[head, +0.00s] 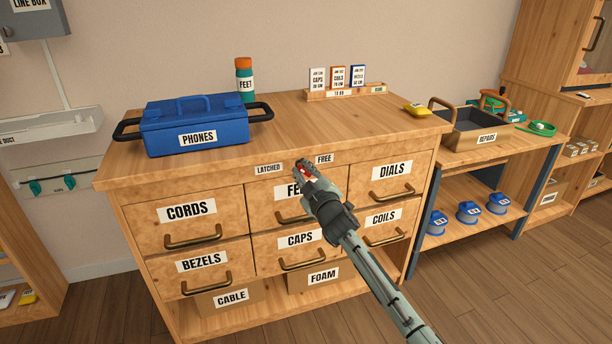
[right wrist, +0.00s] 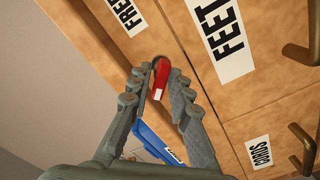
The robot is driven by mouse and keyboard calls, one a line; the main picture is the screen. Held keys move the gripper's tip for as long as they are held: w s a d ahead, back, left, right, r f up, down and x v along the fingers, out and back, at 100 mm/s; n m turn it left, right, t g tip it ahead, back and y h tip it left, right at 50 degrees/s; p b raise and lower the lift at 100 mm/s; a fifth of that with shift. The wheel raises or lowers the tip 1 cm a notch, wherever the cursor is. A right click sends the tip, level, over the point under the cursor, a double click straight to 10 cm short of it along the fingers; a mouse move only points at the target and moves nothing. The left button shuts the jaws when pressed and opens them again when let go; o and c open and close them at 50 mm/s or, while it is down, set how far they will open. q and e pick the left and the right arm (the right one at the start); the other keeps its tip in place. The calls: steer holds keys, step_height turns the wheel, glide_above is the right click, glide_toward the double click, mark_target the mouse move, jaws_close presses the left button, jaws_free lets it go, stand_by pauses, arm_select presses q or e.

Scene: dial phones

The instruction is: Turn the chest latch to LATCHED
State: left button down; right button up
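The chest latch is a small red handle with a white end. It shows in the right wrist view (right wrist: 161,78) and as a bit of red in the head view (head: 306,173). It sits on the chest's top rail between the LATCHED label (head: 269,169) and the FREE label (head: 325,158). In the wrist view its white end points away from the FREE label. My right gripper (head: 303,168) is at the latch, its fingers closed in on both sides of the handle. The head view mostly hides the latch behind the fingers. My left gripper is not in view.
The wooden chest (head: 215,176) has several labelled drawers with protruding handles below the latch. A blue PHONES box (head: 195,125) and a FEET bottle (head: 244,80) stand on top. A workbench with a REPAIRS tray (head: 487,139) is at the right.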

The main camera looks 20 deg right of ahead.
steer(key=s, duration=1.2)
steer(key=shift+d, duration=0.25)
steer(key=shift+f, duration=0.1)
steer(key=s+d+f+m+g+h, duration=0.1)
steer(key=s+d+f+m+g, duration=0.15)
steer(key=s+f, duration=0.55)
steer(key=s+d+f+m+g+h, duration=0.15)
steer(key=s+f+g, duration=0.35)
steer(key=f, duration=0.5)
steer(key=s+d+f+m+g, duration=0.1)
steer(key=s+f+m+g, duration=0.15)
steer(key=s+f, duration=0.6)
steer(key=s+f+m+g, duration=0.1)
steer(key=s+f+g, duration=0.4)
steer(key=s, duration=0.8)
step_height(320, 180, down, 2)
steer(key=shift+s+a+f+y, duration=0.2)
steer(key=shift+s+a+y, duration=0.1)
steer(key=shift+s+y, duration=0.1)
steer(key=shift+m, duration=0.25)
